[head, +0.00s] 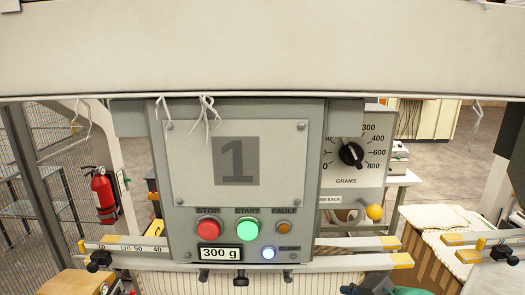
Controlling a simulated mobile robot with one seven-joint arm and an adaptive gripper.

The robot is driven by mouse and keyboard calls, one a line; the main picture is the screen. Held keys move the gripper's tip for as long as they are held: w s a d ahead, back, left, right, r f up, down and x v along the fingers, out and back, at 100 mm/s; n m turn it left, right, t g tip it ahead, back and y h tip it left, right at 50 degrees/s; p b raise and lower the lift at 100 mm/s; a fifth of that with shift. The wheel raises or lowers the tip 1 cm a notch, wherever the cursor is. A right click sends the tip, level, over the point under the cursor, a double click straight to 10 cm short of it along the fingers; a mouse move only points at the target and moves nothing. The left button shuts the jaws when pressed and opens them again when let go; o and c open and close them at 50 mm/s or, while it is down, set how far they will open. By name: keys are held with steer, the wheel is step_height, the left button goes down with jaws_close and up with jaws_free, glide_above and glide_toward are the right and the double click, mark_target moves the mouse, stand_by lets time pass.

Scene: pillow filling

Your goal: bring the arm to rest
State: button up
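My arm and gripper do not show in the head view, so I cannot see their pose or the gripper's state. A grey control box (315,200) fills the middle of the view, with a plate marked 1 (237,160). Below it are a red stop button (208,229), a green start button (247,229) that looks lit, and an amber fault lamp (284,227). A clamp light (268,253) glows blue-white. A label (220,253) reads 300 g.
A grams dial (352,154) sits right of the box, above a yellow knob (374,212). Rulers with yellow ends (392,242) extend to both sides. A pale beam (260,50) spans the top. A fire extinguisher (104,195) hangs at left. White padded fabric (450,225) lies at right.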

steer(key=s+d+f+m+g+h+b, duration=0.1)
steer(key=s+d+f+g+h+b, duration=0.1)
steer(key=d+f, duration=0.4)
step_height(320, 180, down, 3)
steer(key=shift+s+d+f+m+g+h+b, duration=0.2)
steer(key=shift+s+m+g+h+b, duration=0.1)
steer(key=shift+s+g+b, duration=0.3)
